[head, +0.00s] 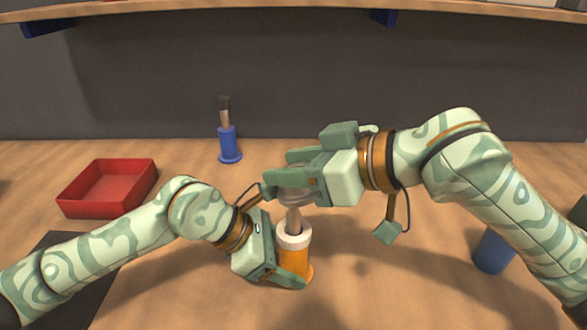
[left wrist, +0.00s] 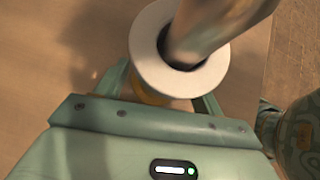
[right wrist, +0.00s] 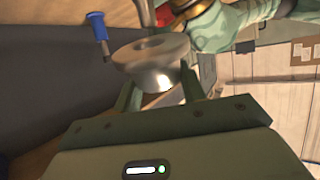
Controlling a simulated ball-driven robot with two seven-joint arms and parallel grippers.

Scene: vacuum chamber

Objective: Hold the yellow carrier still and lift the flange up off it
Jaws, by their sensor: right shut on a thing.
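The yellow carrier (head: 294,262), orange-yellow with a white top ring, stands upright on the table. In the left wrist view its white ring (left wrist: 150,62) shows close up. My left gripper (head: 291,280) is low on the carrier, a finger on either side, and looks shut on it. The flange (head: 292,220) has a metal shaft, whose lower end sits in the ring's dark opening. Its round metal head (right wrist: 150,58) is between the fingers of my right gripper (right wrist: 158,82), which is shut on it above the carrier. The shaft's lower tip is hidden.
A red tray (head: 85,210) lies at the left. A blue holder (head: 229,145) with a dark-topped piece stands at the back. A blue cylinder (head: 492,250) is at the right, partly behind my right arm. A dark mat (head: 75,290) lies front left. A shelf edge runs along the top.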

